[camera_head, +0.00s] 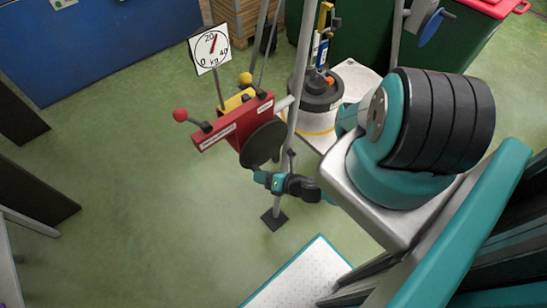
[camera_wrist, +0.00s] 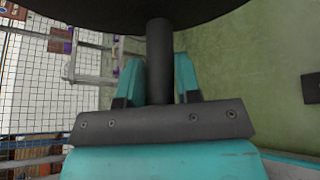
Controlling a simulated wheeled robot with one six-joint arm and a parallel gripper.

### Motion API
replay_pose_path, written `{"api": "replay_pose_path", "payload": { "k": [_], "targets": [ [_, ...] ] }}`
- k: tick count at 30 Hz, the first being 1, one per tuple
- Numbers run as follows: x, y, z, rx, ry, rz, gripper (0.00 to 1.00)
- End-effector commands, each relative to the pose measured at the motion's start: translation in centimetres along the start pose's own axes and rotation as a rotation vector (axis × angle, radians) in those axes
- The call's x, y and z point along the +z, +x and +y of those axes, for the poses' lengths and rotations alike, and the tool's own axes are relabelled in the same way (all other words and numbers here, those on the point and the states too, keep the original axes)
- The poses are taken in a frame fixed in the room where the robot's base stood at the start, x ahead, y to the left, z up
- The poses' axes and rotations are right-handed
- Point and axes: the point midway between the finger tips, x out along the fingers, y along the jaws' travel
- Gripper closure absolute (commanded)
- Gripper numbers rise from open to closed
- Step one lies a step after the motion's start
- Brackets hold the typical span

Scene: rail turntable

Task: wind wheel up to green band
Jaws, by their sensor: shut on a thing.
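The dark wheel (camera_head: 263,143) sits on the side of a red box (camera_head: 232,122) mounted on a pole in the head view. In the wrist view the underside of the wheel (camera_wrist: 140,10) fills the top edge, with a dark round handle (camera_wrist: 160,60) standing out from it. My gripper (camera_head: 262,178) is at the lower edge of the wheel. In the wrist view the teal fingers of my gripper (camera_wrist: 160,85) stand either side of the handle, shut on it. A white dial (camera_head: 210,50) marked 0, 20, 40 kg stands above the box; its needle points near 20. I cannot make out a green band.
A red-knobbed lever (camera_head: 181,115) and a yellow knob (camera_head: 246,79) stick out of the box. A round dark machine (camera_head: 318,92) stands behind the pole. A blue wheel (camera_head: 430,27) is at upper right. The green floor (camera_head: 130,170) at left is clear.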

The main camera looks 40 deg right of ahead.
Motion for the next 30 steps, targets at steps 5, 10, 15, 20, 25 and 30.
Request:
{"api": "replay_pose_path", "payload": {
  "k": [5, 10, 15, 20, 25, 30],
  "targets": [
    [0.1, -0.1, 1.2, 0.038, 0.049, 0.002, 1.00],
    [0.2, -0.1, 1.6, 0.062, 0.093, -0.004, 1.00],
    [0.3, -0.1, 2.0, 0.085, 0.135, -0.009, 1.00],
    [0.3, -0.1, 2.4, 0.107, 0.173, -0.012, 1.00],
    [0.4, -0.1, 2.8, 0.131, 0.218, -0.017, 1.00],
    [0.3, 0.0, 3.1, 0.148, 0.251, -0.017, 1.00]
  ]
}}
